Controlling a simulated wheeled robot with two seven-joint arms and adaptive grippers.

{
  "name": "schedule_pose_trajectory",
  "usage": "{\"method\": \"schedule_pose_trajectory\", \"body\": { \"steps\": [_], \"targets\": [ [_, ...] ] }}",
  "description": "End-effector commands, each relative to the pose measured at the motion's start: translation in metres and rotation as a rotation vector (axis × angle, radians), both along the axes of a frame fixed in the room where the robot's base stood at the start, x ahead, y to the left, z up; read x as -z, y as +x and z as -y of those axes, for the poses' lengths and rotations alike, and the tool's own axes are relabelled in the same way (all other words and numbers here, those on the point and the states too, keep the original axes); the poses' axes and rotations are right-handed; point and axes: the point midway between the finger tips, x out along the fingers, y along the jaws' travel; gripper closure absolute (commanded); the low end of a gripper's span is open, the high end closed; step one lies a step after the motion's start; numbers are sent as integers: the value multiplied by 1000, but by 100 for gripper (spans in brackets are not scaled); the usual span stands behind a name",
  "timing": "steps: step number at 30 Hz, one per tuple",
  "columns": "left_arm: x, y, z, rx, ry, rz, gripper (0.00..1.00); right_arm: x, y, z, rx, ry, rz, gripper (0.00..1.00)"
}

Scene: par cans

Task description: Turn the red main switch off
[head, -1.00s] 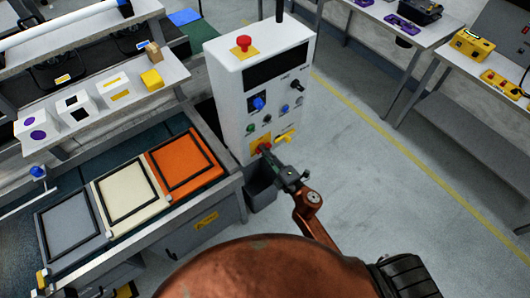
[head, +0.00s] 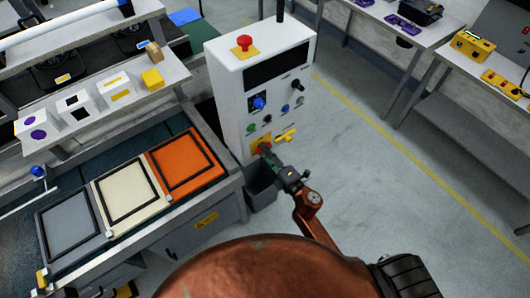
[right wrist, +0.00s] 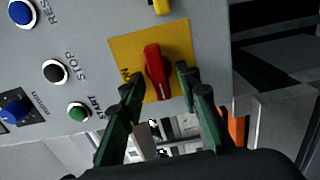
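The red main switch (right wrist: 156,73) is a red rotary handle on a yellow plate (right wrist: 127,50), low on the front of a white control cabinet (head: 230,90). In the right wrist view the handle stands nearly upright, with lettering at the plate's left edge that looks like "ON". It also shows small and partly covered in the head view (head: 264,148). My right gripper (right wrist: 160,80) is open, one green finger with a dark tip on each side of the handle's lower part. I see gaps beside the handle; contact is not clear. My left gripper is out of view.
A red mushroom button (head: 244,41) sits on the cabinet top. Blue, black and green buttons and a yellow handle (head: 286,135) surround the switch. A dark bin (head: 262,187) stands below. A bench with grey, cream and orange panels (head: 182,165) is left; open floor lies right.

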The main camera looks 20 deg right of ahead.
Motion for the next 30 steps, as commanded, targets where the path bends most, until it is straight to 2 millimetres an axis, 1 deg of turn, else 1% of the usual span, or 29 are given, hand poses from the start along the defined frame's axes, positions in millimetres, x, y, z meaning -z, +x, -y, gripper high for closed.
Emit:
{"method": "schedule_pose_trajectory", "body": {
  "steps": [5,12,15,18,21,24,30],
  "targets": [
    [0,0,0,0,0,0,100,1,-17,7,1,1,-3,70],
    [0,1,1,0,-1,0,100,2,-64,24,3,1,-4,70],
    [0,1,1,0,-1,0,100,1,-82,30,2,0,-3,70],
    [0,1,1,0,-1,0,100,1,-97,35,1,1,-3,70],
    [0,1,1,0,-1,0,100,1,-106,39,1,0,-2,70],
    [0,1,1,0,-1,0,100,0,-111,40,0,0,-1,70],
    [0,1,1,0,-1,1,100,0,-112,40,-1,0,0,70]
  ]
}}
